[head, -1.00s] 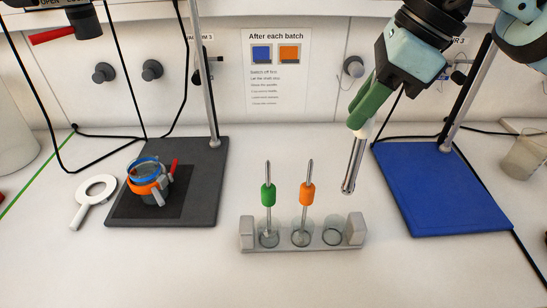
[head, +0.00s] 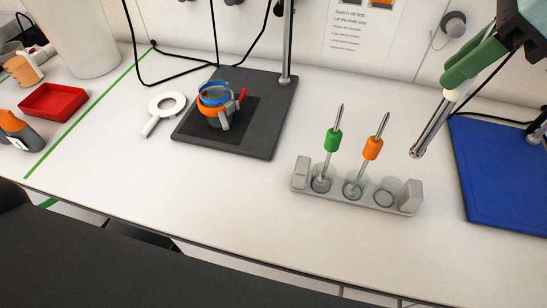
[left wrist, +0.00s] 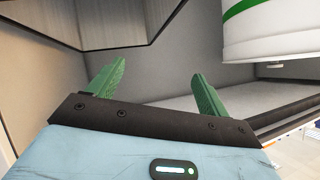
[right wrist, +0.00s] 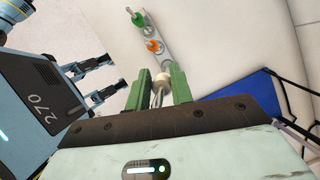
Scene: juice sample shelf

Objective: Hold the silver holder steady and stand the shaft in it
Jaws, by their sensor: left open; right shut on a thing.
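The silver holder (head: 350,198) stands on the bench in the head view, with a row of glass cups. A green-collared shaft (head: 333,140) and an orange-collared shaft (head: 372,148) stand in its left and middle cups; the right cup (head: 386,196) is empty. My right gripper (head: 455,94) is shut on the white collar of a bare metal shaft (head: 432,128). That shaft is tilted, its lower end above and right of the holder, apart from it. The holder also shows in the right wrist view (right wrist: 165,56). My left gripper (left wrist: 157,82) is open and empty, outside the head view.
A dark stand base (head: 255,130) carries a cup with blue and orange rings (head: 216,105). A white ring-shaped tool (head: 166,104) lies beside it. A blue base (head: 505,175) is at right, a red tray (head: 55,102) at far left. Bench is clear left of the holder.

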